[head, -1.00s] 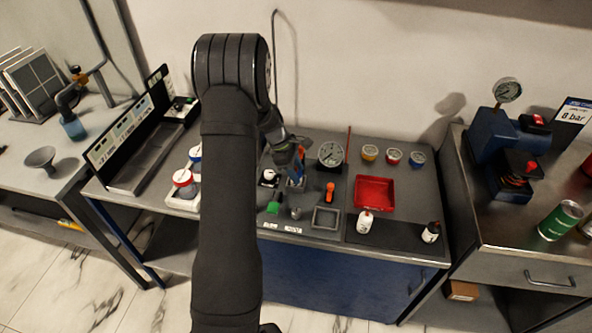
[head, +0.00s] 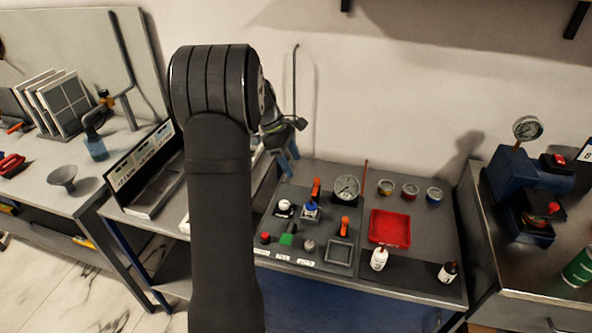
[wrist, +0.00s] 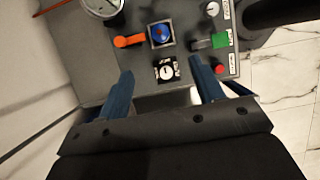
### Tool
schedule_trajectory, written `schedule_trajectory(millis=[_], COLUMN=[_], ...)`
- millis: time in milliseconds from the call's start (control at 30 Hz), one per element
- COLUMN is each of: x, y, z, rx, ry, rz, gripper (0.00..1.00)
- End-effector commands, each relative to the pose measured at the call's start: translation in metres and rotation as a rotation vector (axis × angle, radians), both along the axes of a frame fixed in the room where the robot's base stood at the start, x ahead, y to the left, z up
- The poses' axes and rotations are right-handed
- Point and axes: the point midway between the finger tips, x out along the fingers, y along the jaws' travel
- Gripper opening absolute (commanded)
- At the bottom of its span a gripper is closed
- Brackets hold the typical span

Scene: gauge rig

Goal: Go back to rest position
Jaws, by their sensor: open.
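My gripper (head: 287,163) is raised behind the left part of the rig panel in the head view, with its blue fingers pointing down. In the wrist view my gripper (wrist: 158,88) shows its two blue fingers spread apart with nothing between them. Beyond the fingertips lie a black-and-white knob (wrist: 166,70), a blue knob (wrist: 160,33) and an orange lever (wrist: 129,41). My arm hides part of the bench to the left.
A red tray (head: 390,228), two small bottles (head: 379,259) and several lidded jars (head: 409,191) occupy the bench's right side. A blue gauge device (head: 515,190) stands on the right bench.

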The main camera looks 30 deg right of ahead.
Motion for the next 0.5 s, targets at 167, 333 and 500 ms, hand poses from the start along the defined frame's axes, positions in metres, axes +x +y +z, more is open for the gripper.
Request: schedule_trajectory(millis=[167, 333, 500], x=[0.001, 0.0009, -0.0006], y=[0.0012, 0.0012, -0.0002], z=[0.0037, 0.0034, -0.001], rx=[0.0, 0.0, 0.001], ry=[0.0, 0.0, 0.002], rz=[0.0, 0.0, -0.001], gripper=[0.61, 0.61, 0.61])
